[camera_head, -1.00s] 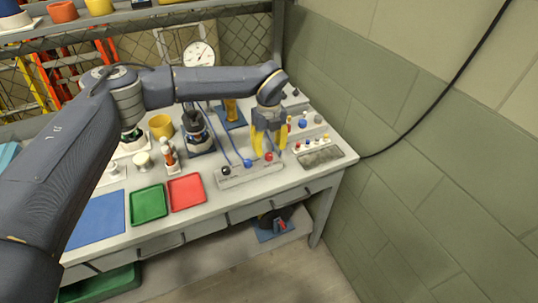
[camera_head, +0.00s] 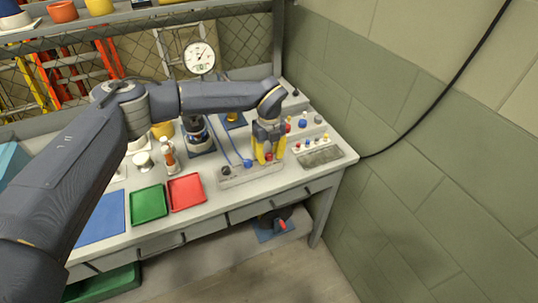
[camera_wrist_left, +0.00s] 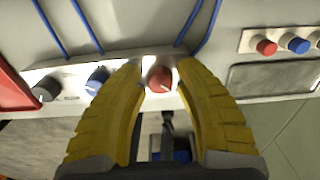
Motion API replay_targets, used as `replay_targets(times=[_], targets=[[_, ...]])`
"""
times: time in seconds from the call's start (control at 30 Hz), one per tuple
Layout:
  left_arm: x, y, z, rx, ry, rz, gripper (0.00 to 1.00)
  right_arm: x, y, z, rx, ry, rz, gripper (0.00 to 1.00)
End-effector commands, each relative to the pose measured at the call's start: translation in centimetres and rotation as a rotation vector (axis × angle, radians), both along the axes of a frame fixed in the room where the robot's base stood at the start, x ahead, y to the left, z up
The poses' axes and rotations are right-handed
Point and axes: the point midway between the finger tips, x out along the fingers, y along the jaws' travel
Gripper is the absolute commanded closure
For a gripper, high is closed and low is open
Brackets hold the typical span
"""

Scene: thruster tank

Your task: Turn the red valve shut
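A row of valve knobs sits on a grey panel (camera_head: 240,177) at the table's front edge: black (camera_head: 226,171), blue (camera_head: 248,163) and red. The red valve (camera_head: 268,157) is at the right end. My left gripper (camera_head: 269,160) points down over it. In the left wrist view, the red valve (camera_wrist_left: 160,79) lies between the two yellow fingertips (camera_wrist_left: 160,72), with a narrow gap on each side. The gripper looks open around it; its fingertip depth is hard to judge. My right gripper is not in view.
Blue hoses rise behind the panel. A strip of small coloured knobs (camera_head: 312,142) and a grey textured plate (camera_head: 320,156) lie to the right. Green (camera_head: 149,203) and red (camera_head: 186,191) trays lie left. A round gauge (camera_head: 199,57) stands behind. A wall bounds the right side.

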Motion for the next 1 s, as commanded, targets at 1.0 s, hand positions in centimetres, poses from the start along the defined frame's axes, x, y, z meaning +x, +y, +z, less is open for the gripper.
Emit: replay_targets(times=[1.0], targets=[[0.0,0.0,0.06,0.001,-0.001,-0.277,1.0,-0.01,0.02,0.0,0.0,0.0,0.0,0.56]])
